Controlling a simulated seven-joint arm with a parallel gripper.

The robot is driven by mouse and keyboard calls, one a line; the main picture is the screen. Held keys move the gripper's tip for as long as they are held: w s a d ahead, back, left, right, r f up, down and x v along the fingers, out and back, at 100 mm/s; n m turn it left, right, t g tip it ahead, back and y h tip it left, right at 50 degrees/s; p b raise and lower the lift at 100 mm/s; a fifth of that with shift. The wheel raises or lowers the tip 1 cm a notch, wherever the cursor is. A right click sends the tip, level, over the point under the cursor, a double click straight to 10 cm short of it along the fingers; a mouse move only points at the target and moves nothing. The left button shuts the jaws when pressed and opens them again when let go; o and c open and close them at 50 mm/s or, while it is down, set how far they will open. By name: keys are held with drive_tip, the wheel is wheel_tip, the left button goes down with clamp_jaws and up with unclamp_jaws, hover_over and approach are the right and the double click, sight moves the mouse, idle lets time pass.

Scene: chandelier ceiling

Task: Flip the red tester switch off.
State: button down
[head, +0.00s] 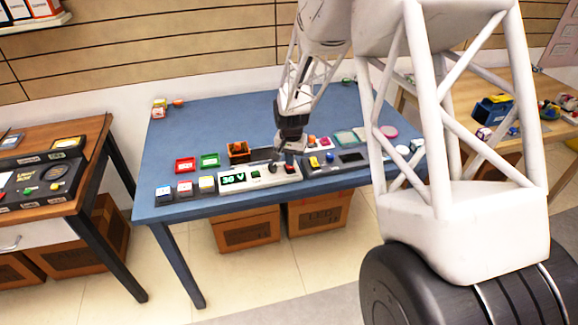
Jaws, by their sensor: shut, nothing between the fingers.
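A white tester (262,183) lies near the front edge of the blue table. Its green display (233,178) is lit and seems to read "30 V". A small red part, apparently the red switch (291,168), shows at the tester's right end. My gripper (284,158) is shut and empty, pointing down from above and just behind the tester's right half. It hangs very close to the red switch. I cannot tell whether they touch. The switch is too small to read its position.
The blue table (180,140) also holds red (185,164) and green (209,160) trays, an orange bin (238,150), and several small boxes at front left.

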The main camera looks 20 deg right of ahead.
drive_tip(key=shift+f, duration=1.05)
idle(0.9)
drive_tip(key=shift+r, duration=3.5)
drive_tip(key=shift+r, duration=0.1)
